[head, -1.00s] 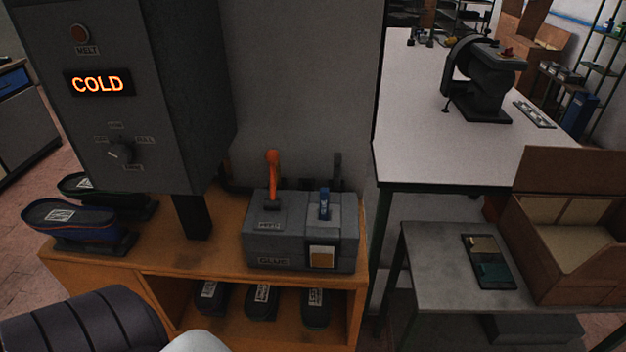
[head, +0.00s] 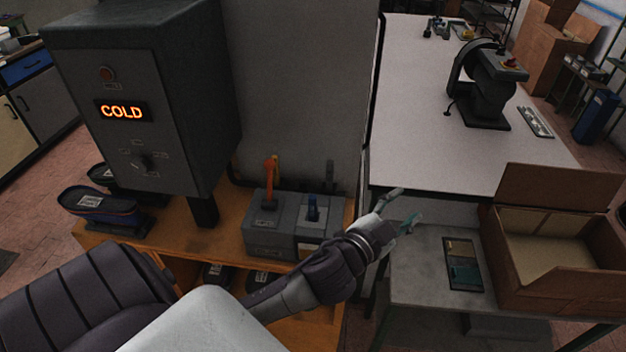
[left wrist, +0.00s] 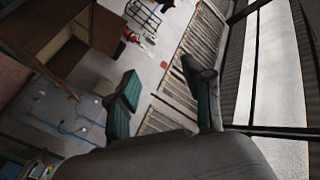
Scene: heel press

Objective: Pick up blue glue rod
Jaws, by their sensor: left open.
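My left gripper (head: 405,207) is open and empty, to the right of the unit and apart from the blue piece, above the gap by the grey side table. In the left wrist view its two green fingers (left wrist: 163,76) are spread with nothing between them. The unit's lower right front is hidden by my left arm. My right gripper is not in view.
A grey control box (head: 140,100) showing COLD stands over the bench's left. Shoes (head: 98,207) sit below it. The side table (head: 425,285) carries a tray (head: 462,280) and an open cardboard box (head: 555,265). A white table (head: 420,130) with a dark machine (head: 485,85) is behind.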

